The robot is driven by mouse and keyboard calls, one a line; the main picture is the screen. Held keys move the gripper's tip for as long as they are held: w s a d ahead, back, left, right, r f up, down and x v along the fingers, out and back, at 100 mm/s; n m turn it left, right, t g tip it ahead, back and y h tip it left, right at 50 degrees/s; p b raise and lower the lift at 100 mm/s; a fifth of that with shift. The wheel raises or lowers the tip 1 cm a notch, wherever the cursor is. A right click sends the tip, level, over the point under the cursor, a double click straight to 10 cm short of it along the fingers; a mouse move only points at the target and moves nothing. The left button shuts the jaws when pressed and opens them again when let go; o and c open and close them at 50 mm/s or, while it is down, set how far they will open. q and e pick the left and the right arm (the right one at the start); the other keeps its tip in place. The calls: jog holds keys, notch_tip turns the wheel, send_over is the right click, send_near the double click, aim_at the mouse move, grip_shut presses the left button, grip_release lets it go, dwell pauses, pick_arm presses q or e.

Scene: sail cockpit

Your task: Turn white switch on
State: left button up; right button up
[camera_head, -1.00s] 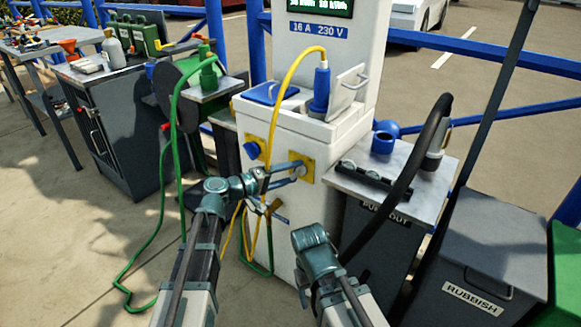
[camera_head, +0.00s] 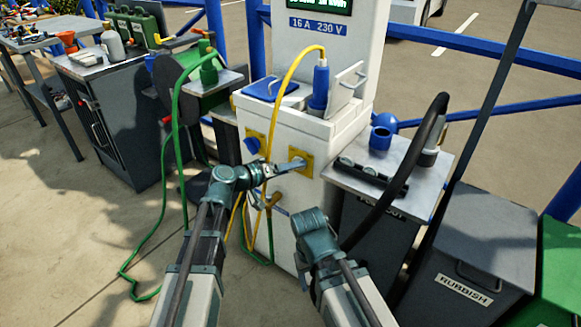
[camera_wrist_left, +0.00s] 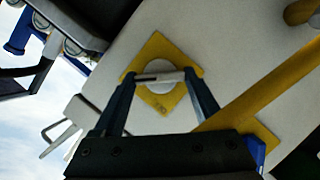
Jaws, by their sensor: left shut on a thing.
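The white switch (camera_wrist_left: 160,77) is a round knob with a bar across it, on a yellow plate (camera_head: 302,153) on the white pedestal's front. In the left wrist view the plate (camera_wrist_left: 157,103) looks like a tilted diamond. My left gripper (camera_head: 296,163) reaches the switch from the left. In the wrist view its two fingers (camera_wrist_left: 161,78) are at opposite ends of the bar, shut on it. In the head view the fingers mostly cover the switch.
A blue knob (camera_head: 252,146) sits on another yellow plate to the left. A yellow cable (camera_head: 277,110) hangs down the pedestal (camera_head: 290,228) close to my left gripper. A metal side table (camera_head: 385,165) with a thick black hose stands to the right.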

dwell(0.3)
pick_arm(q)
jog(key=o, duration=1.3)
jog(key=p+v, duration=0.3)
jog(key=v, duration=1.1)
jog(key=shift+p, duration=0.4)
jog(key=shift+w+f, duration=0.1)
